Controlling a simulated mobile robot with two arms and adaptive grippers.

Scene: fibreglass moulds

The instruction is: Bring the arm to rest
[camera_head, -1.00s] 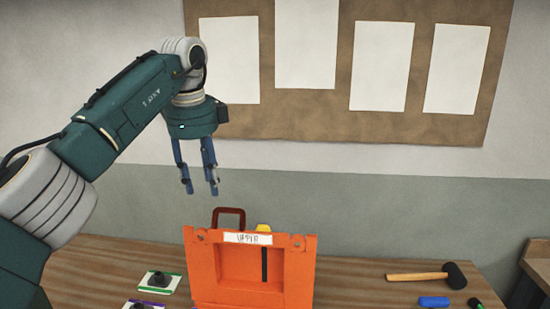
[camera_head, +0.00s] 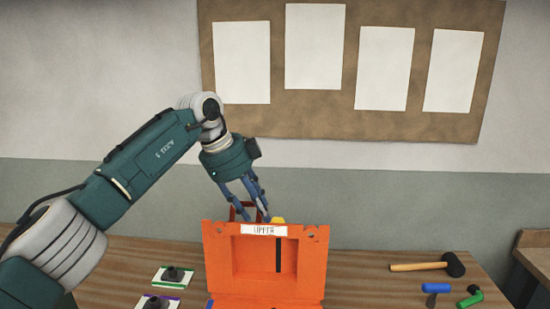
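My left arm comes in from the left and bends down at the wrist. My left gripper (camera_head: 253,214) points down and to the right, just above the top edge of the orange mould (camera_head: 315,260). Its two fingers are apart, and I see nothing held between them. The mould stands upright on the table, with a white label (camera_head: 264,230) reading "UPPER". A dark red handle (camera_head: 233,213) behind the mould is partly hidden by the fingers. I cannot tell whether the fingers touch anything. My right gripper is not in view.
On the wooden table (camera_head: 360,285), a mallet (camera_head: 420,266), a blue-headed tool (camera_head: 436,288) and a green tool (camera_head: 470,298) lie at right. Two small cards with dark pieces (camera_head: 173,276) lie left of the mould. A board with papers (camera_head: 300,115) hangs behind.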

